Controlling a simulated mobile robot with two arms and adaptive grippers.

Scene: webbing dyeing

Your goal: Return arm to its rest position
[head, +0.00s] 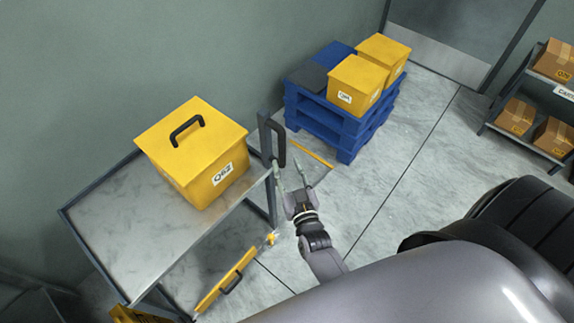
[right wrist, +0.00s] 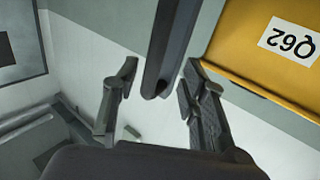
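My right gripper (head: 290,170) is open beside the upper right corner of the metal cart (head: 115,235). Its fingers are spread and hold nothing. One fingertip is close to the cart's dark handle (head: 279,150). In the right wrist view, my right gripper (right wrist: 157,82) has a dark bar (right wrist: 165,55) showing between its fingers, apart from both. I cannot tell whether the bar's end is between the fingertips or beyond them. My left gripper is not in view.
A yellow lidded box (head: 225,140) labelled Q62 stands on the cart. Blue pallets (head: 325,118) carry more yellow boxes (head: 357,85) at the back. A shelf (head: 530,148) with cartons is at the right. Bare floor (head: 400,185) lies between the pallets and shelf.

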